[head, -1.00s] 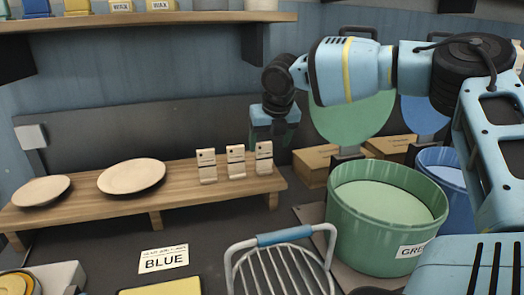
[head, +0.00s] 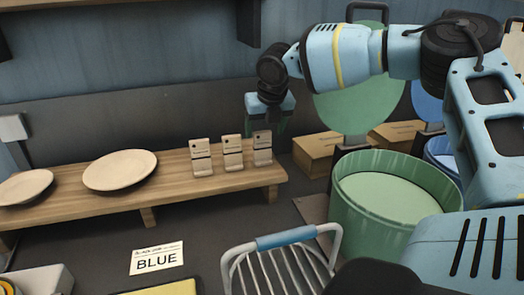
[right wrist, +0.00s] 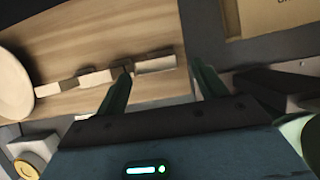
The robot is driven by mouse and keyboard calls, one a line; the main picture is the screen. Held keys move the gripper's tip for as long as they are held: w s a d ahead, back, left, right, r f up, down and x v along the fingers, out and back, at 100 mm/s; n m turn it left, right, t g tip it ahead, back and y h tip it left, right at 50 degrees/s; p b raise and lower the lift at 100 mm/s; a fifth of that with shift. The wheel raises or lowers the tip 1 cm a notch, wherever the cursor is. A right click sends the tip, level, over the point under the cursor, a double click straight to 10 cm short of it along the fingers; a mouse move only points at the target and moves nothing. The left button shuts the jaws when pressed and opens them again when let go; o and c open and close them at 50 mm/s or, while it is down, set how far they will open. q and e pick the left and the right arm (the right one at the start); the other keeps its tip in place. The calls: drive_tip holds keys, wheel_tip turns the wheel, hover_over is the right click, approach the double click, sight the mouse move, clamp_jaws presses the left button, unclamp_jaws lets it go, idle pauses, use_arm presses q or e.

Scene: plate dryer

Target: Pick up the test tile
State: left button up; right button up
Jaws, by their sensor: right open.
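Three small pale test tiles stand in a row near the right end of a wooden shelf: the left tile (head: 201,157), the middle tile (head: 233,152) and the right tile (head: 262,148). My right gripper (head: 266,127) is open and empty, pointing down close to the top of the right tile. In the right wrist view, the right tile (right wrist: 155,64) lies beyond and between the open fingers of my right gripper (right wrist: 163,76), with the left finger close to its end. Contact cannot be told. My left gripper is out of view.
Two round plates, one (head: 120,170) nearer the tiles, rest on the wooden shelf (head: 170,188). A green bin (head: 375,225) and cardboard boxes (head: 318,153) stand to the right. A wire rack (head: 282,262) and a BLUE card (head: 157,258) are in front.

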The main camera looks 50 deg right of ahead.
sight(263, 134)
drive_tip(key=shift+x, duration=2.55)
drive_tip(key=shift+a, duration=0.15)
drive_tip(key=shift+r, duration=0.1)
drive_tip(key=c, duration=1.1)
drive_tip(key=shift+w, duration=0.1)
drive_tip(key=shift+r, duration=0.1)
wheel_tip(263, 134, up, 18)
drive_tip(key=shift+f, duration=0.1)
drive_tip(key=shift+f, duration=0.1)
